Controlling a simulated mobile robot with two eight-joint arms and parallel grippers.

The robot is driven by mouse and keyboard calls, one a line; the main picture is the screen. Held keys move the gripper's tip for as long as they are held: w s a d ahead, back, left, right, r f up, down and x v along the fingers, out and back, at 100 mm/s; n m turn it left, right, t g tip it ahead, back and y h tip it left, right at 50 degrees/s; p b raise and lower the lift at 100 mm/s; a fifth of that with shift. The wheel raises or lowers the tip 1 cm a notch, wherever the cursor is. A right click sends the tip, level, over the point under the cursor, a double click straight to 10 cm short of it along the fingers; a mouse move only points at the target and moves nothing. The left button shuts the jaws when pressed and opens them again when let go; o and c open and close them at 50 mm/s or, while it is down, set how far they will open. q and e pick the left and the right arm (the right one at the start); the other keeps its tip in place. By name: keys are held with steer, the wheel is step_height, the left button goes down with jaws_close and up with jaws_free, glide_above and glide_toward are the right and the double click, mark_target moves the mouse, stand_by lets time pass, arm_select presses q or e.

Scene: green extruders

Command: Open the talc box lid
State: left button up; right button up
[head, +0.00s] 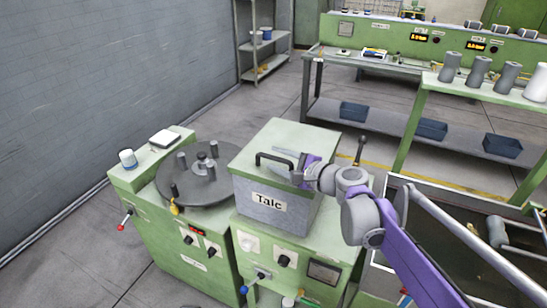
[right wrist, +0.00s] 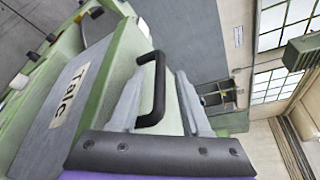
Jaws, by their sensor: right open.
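The talc box (head: 262,205) is a grey box with a "Talc" label, standing on a green machine. Its green lid (head: 290,134) is down on the box and has a black bar handle (head: 284,157). In the right wrist view, the lid (right wrist: 124,62) and handle (right wrist: 158,85) appear close and turned sideways. My right gripper (head: 282,162) is at the handle, with its fingers open. In the right wrist view, its grey fingers (right wrist: 160,78) lie on either side of the handle, apart from each other. I cannot tell whether either finger touches it. My left gripper is not in view.
A black-knobbed lever (head: 360,150) rises to the right. A green rack with grey cylinders (head: 480,72) stands at the right. Open floor lies behind.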

steer(key=shift+x, duration=0.8)
jaws_close()
stand_by(0.9)
